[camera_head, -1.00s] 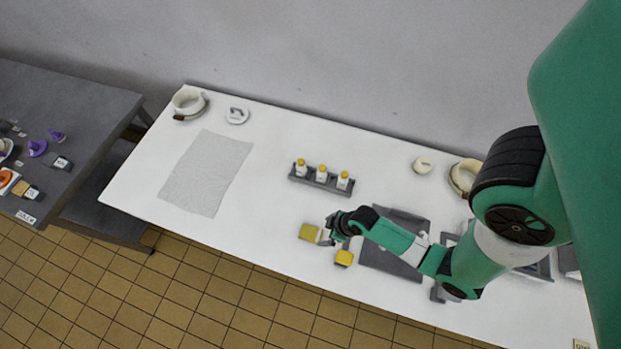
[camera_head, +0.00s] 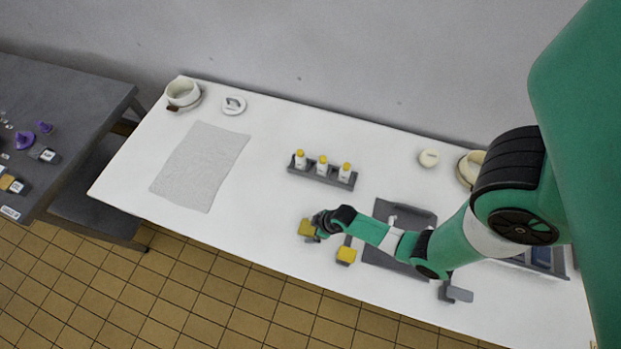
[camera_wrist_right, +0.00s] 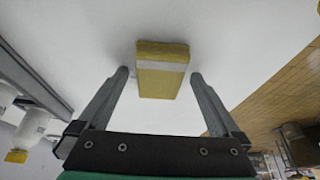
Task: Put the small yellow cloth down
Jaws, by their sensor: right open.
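The small yellow cloth (camera_head: 306,228) is a flat yellow block on the white table near its front edge. In the right wrist view the cloth (camera_wrist_right: 162,72) has a pale band across it and lies against the white surface. My right gripper (camera_head: 317,227) is at the cloth's right side in the head view. In the wrist view the right gripper (camera_wrist_right: 160,76) is open, with one finger on each side of the cloth and a visible gap at each side. Whether the cloth rests fully on the table is hard to tell. My left gripper is not in view.
A grey rack (camera_head: 322,177) with several yellow-capped bottles stands behind. A grey tray (camera_head: 408,212) lies to the right. A pale grey sheet (camera_head: 201,166) lies left; bare table separates it from the cloth.

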